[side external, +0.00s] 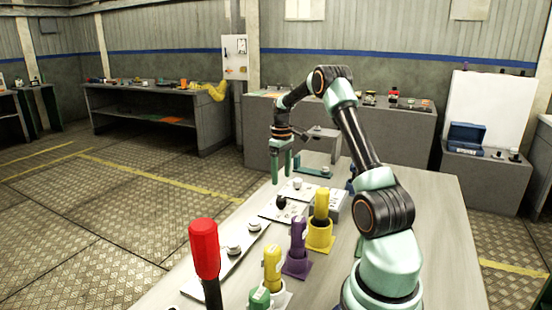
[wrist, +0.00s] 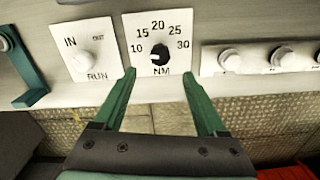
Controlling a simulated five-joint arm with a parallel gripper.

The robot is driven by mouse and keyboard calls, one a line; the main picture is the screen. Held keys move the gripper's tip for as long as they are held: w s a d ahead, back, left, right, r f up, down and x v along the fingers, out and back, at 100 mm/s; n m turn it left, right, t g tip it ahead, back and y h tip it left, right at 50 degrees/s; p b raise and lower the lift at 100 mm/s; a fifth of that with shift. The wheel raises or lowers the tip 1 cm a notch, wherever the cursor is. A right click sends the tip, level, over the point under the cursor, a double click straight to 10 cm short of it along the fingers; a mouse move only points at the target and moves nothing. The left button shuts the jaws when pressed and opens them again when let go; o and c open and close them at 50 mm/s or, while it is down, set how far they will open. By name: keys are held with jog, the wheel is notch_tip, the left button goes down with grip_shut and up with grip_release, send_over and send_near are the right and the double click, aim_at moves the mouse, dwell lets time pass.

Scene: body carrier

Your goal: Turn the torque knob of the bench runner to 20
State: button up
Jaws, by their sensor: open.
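The torque knob (wrist: 160,60) is black with a white mark, on a white dial plate (wrist: 136,28) printed 10, 15, 20, 25, 30 and NM. Its white mark points left, near the 10. In the side external view the black knob (side external: 281,202) stands on its plate on the bench. My gripper (wrist: 158,74) is open and empty, its green fingers spread either side of the knob in the wrist view. In the side external view my gripper (side external: 281,180) hangs above and behind the knob, apart from it.
A white IN/OUT/RUN plate with a white knob (wrist: 83,63) lies left of the dial. A green bracket (wrist: 28,72) is farther left. A strip with several white knobs (wrist: 283,57) lies right. A red-handled tool (side external: 204,249) and yellow and purple-handled tools (side external: 298,233) stand on the table (side external: 425,210).

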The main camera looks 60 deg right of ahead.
aim_at(281, 199)
notch_tip(281, 199, down, 8)
jog(key=shift+f, duration=0.1)
dwell(0.4)
grip_shut()
